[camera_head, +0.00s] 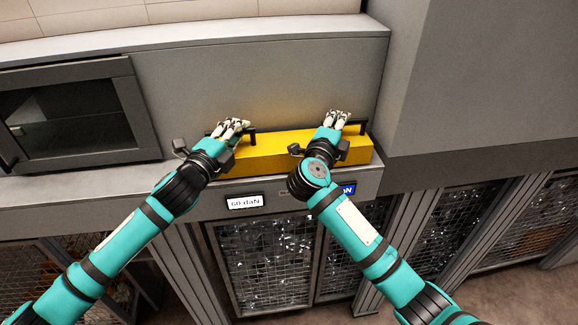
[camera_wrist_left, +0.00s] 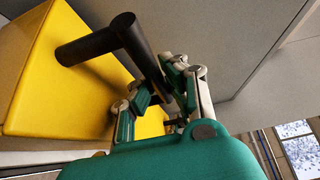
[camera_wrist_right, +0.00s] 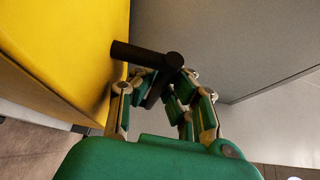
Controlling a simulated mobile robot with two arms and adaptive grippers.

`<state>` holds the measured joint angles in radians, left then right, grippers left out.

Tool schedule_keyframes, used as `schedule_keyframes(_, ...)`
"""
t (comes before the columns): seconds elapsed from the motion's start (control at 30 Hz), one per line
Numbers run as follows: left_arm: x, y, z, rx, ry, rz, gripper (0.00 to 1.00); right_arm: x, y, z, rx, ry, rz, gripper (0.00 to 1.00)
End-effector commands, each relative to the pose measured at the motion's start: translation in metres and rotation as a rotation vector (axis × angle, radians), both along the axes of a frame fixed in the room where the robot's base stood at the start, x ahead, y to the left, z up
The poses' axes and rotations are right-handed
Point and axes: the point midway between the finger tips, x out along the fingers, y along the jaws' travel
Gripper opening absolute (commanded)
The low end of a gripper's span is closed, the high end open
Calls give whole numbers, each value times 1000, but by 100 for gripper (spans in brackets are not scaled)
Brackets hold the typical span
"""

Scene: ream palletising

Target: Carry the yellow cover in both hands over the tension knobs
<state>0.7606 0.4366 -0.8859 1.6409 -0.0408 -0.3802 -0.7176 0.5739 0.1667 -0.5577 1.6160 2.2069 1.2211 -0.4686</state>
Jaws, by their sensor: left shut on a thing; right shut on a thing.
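The yellow cover (camera_head: 272,152) is a long box with a black handle at each end, at the machine's grey ledge in the head view. My left gripper (camera_head: 232,128) is shut on the cover's left black handle (camera_wrist_left: 100,40). My right gripper (camera_head: 338,118) is shut on its right black handle (camera_wrist_right: 146,54). The yellow cover also shows at the left of the left wrist view (camera_wrist_left: 50,80) and of the right wrist view (camera_wrist_right: 70,50). The tension knobs are not visible. I cannot tell whether the cover touches the ledge.
A grey panel (camera_head: 270,75) stands behind the cover. A dark-windowed door (camera_head: 75,115) is at the left and a tall grey cabinet (camera_head: 480,75) at the right. A display reading "60 daN" (camera_head: 245,202) and a blue sign (camera_head: 348,190) sit below, above mesh doors (camera_head: 265,260).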

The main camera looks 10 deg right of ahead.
Motion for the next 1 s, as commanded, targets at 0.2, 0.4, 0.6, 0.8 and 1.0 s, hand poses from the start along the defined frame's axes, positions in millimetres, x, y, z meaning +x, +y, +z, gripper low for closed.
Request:
schedule_keyframes(0.2, 0, 1, -8, 6, 3, 4, 22, 0, -1, -3, 2, -5, -1, 22)
schedule_keyframes(0.4, 0, 1, -6, 2, 2, 2, 31, 0, 0, -4, 1, -3, -1, 31)
schedule_keyframes(0.6, -3, 2, -6, 1, 0, 1, 31, 0, 0, -5, 0, -1, 0, 31)
schedule_keyframes(0.8, -27, 18, -7, 4, 2, 1, 31, 0, 0, -5, 0, 0, 0, 31)
schedule_keyframes(1.0, -65, 41, -7, 4, 3, 1, 31, 0, 0, -5, 0, 0, 0, 31)
